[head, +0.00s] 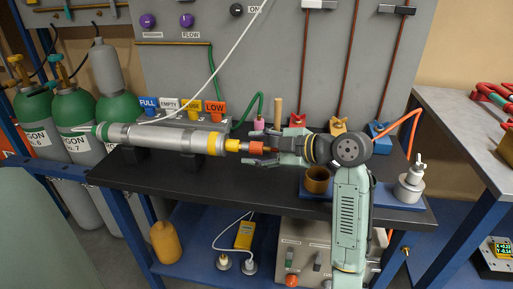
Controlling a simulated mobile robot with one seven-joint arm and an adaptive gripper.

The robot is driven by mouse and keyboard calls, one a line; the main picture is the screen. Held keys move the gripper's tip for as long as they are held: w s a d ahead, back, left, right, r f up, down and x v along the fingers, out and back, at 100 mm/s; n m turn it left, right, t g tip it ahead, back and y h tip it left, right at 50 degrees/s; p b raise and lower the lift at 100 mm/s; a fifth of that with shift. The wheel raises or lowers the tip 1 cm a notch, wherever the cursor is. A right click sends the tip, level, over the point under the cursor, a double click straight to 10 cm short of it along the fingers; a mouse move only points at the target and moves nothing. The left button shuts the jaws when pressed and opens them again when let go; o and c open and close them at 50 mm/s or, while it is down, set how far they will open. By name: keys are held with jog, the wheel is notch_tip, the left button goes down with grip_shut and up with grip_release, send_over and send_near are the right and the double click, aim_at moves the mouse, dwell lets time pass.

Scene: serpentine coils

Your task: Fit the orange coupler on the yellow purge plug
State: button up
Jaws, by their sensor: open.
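Whether a finger touches the coupler is too small to tell.
A brown cup (317,181) and a grey fitting with an orange hose (410,183) stand on a blue tray at right. Coloured tags (191,108), a pink piece (259,124) and a wooden peg (278,112) stand behind. The front left bench (130,178) is clear.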

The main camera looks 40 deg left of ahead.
jog(key=v, duration=1.2)
